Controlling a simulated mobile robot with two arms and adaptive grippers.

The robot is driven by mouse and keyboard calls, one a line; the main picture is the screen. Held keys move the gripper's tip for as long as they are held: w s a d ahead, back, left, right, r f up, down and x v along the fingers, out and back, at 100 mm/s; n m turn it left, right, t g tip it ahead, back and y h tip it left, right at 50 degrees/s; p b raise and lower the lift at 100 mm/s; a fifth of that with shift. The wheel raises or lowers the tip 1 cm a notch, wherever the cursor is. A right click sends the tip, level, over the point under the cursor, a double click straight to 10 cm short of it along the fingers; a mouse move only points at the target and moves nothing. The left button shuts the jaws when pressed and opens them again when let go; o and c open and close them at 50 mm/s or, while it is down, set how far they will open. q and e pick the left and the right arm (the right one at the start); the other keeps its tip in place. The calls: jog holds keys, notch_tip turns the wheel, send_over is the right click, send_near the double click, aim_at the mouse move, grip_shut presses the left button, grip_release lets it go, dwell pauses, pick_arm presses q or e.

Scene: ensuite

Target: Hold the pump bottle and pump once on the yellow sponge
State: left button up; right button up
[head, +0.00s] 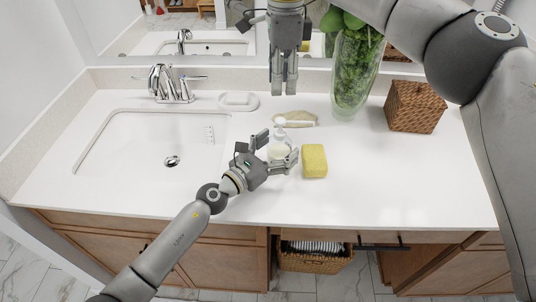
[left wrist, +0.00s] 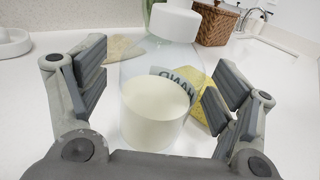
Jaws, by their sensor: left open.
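A clear pump bottle (head: 279,148) with pale liquid and a white pump top stands on the white counter. It also shows in the left wrist view (left wrist: 155,112), where the letters "HAND" can be read on it. My left gripper (head: 281,153) is open, with one finger on each side of the bottle; contact is not clear. The yellow sponge (head: 314,161) lies just right of the bottle and partly shows behind it in the left wrist view (left wrist: 212,84). My right gripper (head: 284,88) points down above the back of the counter, its fingers close together and empty.
A sink (head: 130,143) with a chrome faucet (head: 167,83) is at left. A white soap dish (head: 238,101), a beige oval item (head: 296,118), a glass vase of greenery (head: 356,75) and a wicker box (head: 414,106) stand behind. The front right counter is clear.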

pick_arm(q)
jog(key=shift+w+d, duration=0.2)
jog(key=shift+w, duration=0.05)
jog(key=c, duration=1.4)
